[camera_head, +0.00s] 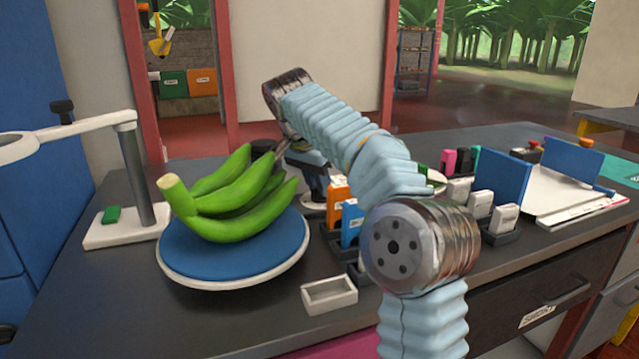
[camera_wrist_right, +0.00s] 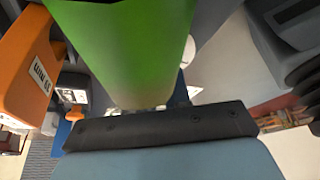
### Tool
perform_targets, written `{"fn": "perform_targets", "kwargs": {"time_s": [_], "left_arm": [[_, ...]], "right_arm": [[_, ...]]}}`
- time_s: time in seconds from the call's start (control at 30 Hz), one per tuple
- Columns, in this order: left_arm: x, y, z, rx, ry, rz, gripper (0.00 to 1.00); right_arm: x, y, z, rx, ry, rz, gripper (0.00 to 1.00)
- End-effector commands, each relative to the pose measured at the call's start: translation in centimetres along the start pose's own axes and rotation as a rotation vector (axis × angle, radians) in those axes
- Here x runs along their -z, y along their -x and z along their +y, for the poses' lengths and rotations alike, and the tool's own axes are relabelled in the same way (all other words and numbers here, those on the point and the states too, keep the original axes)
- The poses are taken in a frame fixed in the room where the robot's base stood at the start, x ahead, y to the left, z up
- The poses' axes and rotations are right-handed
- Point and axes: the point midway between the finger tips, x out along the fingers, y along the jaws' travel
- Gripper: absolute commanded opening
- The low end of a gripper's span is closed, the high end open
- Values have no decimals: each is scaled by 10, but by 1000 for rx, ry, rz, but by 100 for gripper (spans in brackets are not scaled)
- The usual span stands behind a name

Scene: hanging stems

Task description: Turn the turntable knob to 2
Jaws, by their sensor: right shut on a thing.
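The turntable (camera_head: 200,270) is a round blue disc with a pale rim on the dark counter. A bunch of green bananas (camera_head: 235,215) lies on it. My right gripper (camera_head: 284,146) comes down behind the disc, at the far tip of the bananas. It is shut, seemingly on a banana; the head view shows the jaws poorly. In the right wrist view a large green banana (camera_wrist_right: 130,45) reaches down to the dark pad of one finger. I cannot make out the turntable's knob or any numbers. My left gripper is not in view.
A white stand (camera_head: 110,235) with a ring arm is left of the disc. An orange box (camera_head: 338,200) and a blue box (camera_head: 351,225) stand close on its right. A small white tray (camera_head: 329,293) lies in front. Blue panels (camera_head: 500,178) stand farther right.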

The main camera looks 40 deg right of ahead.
Motion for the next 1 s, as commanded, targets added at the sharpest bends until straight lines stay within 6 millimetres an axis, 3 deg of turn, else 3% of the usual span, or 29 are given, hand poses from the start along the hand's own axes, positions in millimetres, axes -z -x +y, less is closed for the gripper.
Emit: {"fn": "perform_targets", "kwargs": {"time_s": [0.43,1.0], "left_arm": [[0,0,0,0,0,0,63],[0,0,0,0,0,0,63]], "right_arm": [[2,1,-2,-93,-237,3,0],[2,1,-2,-110,-281,2,0]]}}
